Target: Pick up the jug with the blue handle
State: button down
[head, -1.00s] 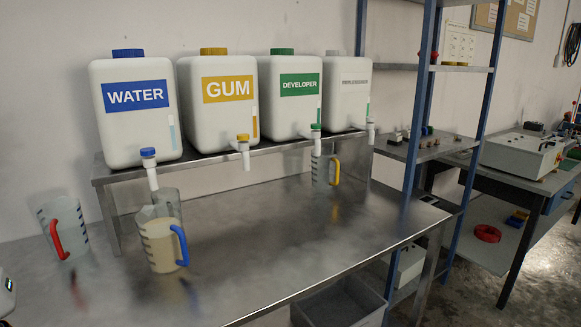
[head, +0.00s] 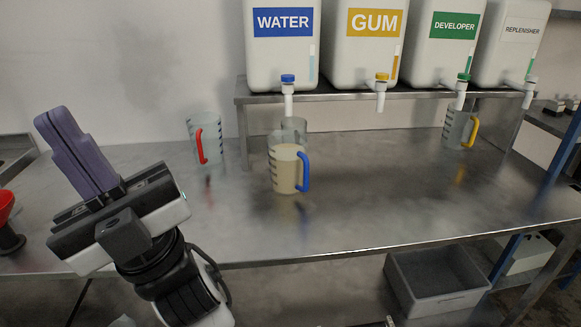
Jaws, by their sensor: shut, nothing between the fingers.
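The jug with the blue handle (head: 284,170) stands upright on the steel table, in the middle of the head view. It holds a pale cream liquid, and its blue handle (head: 304,172) points right.
A steel shelf (head: 350,97) at the back carries the WATER (head: 283,60), GUM, DEVELOPER and REPLENISHER containers, with taps hanging over the table. A red funnel-like object (head: 7,215) is at the left edge. A grey bin (head: 438,285) sits below. The table right of the blue-handled jug is clear.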

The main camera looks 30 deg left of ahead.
aim_at(289, 162)
jog(key=i+l, duration=0.25)
jog(key=i, duration=0.15)
jog(key=i+l+u, duration=0.1)
jog(key=i, duration=0.3)
jog(key=l, duration=0.1)
